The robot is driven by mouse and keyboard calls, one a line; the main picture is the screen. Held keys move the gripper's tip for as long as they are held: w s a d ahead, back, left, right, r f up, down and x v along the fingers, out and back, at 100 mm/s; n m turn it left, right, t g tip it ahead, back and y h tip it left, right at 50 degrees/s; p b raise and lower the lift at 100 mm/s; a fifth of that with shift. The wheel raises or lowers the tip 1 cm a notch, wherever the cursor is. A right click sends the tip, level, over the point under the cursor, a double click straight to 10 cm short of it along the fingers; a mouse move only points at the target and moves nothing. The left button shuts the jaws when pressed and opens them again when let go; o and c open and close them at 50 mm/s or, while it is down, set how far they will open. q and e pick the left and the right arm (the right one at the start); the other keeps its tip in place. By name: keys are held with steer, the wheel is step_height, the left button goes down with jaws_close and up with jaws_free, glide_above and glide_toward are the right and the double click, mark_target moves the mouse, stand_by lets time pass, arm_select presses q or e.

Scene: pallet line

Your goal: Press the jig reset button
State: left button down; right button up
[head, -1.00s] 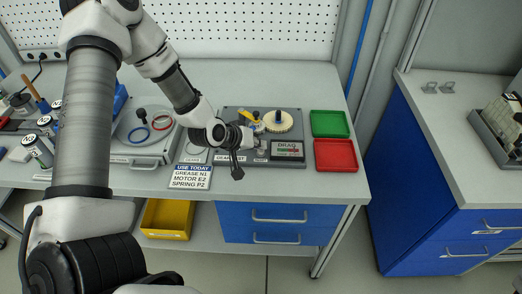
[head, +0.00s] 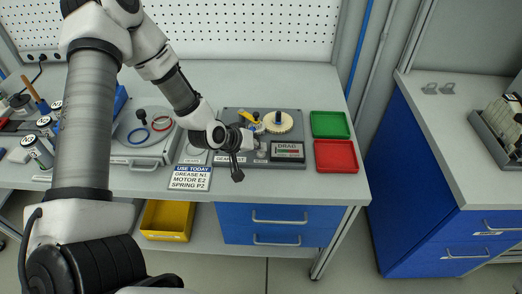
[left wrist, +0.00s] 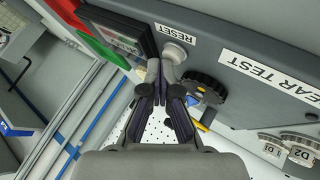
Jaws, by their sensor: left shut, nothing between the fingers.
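The grey test jig (head: 232,114) stands on the bench, with a gear and a DRAG display (head: 288,150) on it. In the left wrist view the pale round reset button (left wrist: 176,53) sits on the jig's face beside a RESET label (left wrist: 176,29), between the display and a dark knob (left wrist: 204,88). My left gripper (head: 237,174) is shut and empty at the jig's front edge. In the left wrist view its fingertips (left wrist: 163,70) are close to the button and overlap its lower edge. I cannot tell whether they touch it. My right gripper is not in view.
A green tray (head: 329,124) and a red tray (head: 336,156) lie right of the jig. A sign (head: 190,178) is at the bench's front edge. Left of the jig is a grey unit (head: 139,153) with red and blue rings. The bench behind the jig is clear.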

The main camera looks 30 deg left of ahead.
mark_target(259, 153)
arm_select(q)
steer(key=shift+r+p, duration=0.55)
steer(key=shift+r, duration=0.25)
step_height(259, 153, up, 5)
steer(key=p, duration=0.4)
steer(key=shift+r, duration=0.1)
stand_by(0.4)
